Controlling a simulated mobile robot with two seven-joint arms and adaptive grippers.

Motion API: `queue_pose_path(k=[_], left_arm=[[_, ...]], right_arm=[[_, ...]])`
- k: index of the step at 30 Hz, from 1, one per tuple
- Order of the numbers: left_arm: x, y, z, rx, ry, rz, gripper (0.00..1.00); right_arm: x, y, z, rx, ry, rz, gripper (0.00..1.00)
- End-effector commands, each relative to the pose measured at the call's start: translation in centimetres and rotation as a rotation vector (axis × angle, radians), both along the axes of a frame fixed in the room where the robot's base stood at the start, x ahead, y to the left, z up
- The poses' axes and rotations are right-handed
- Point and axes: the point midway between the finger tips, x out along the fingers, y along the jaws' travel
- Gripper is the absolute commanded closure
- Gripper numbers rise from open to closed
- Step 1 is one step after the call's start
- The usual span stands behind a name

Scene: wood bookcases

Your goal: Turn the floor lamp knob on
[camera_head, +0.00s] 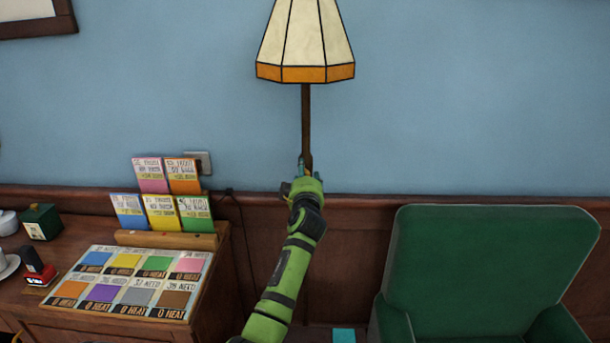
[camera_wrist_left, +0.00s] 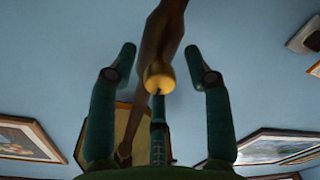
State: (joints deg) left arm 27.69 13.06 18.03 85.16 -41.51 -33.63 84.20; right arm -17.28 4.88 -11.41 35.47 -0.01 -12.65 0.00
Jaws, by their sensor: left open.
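The floor lamp has a dark brown pole (camera_head: 306,120) and a cream panelled shade (camera_head: 305,40) with an orange lower band. My left gripper (camera_head: 305,172) is at the pole below the shade, and my green arm covers the lower pole. In the left wrist view, the round brass-coloured knob (camera_wrist_left: 159,77) sits on the pole (camera_wrist_left: 164,35). My left gripper's teal fingers (camera_wrist_left: 159,58) are open on both sides of the knob, with visible gaps. A third finger is below it, and I cannot tell whether it touches. The knob is hidden in the head view. My right gripper is not in view.
A green armchair (camera_head: 485,275) stands at the right. A wooden cabinet (camera_head: 205,300) at the left bears a board of coloured cards (camera_head: 130,282) and several upright cards. A blue wall (camera_head: 450,100) with wood panelling is behind the lamp.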

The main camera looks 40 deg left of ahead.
Motion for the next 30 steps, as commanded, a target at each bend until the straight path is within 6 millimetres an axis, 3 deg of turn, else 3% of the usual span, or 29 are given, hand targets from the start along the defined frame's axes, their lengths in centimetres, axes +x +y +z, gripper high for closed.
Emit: queue_pose_path(k=[2, 3, 6, 20, 30], left_arm=[[0.0, 0.0, 0.0, 0.0, 0.0, 0.0, 0.5], [0.0, 0.0, 0.0, 0.0, 0.0, 0.0, 0.66], [0.0, 0.0, 0.0, 0.0, 0.0, 0.0, 1.0], [-0.1, 0.0, 0.0, 0.041, 0.033, 0.001, 1.0], [0.0, 0.0, -0.1, 0.228, 0.19, 0.001, 1.0]], right_arm=[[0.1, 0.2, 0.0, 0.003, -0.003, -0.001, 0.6], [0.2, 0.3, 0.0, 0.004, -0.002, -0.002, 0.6], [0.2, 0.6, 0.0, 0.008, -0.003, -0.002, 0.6], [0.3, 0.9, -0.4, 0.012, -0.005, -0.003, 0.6], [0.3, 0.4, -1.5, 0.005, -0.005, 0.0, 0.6]])
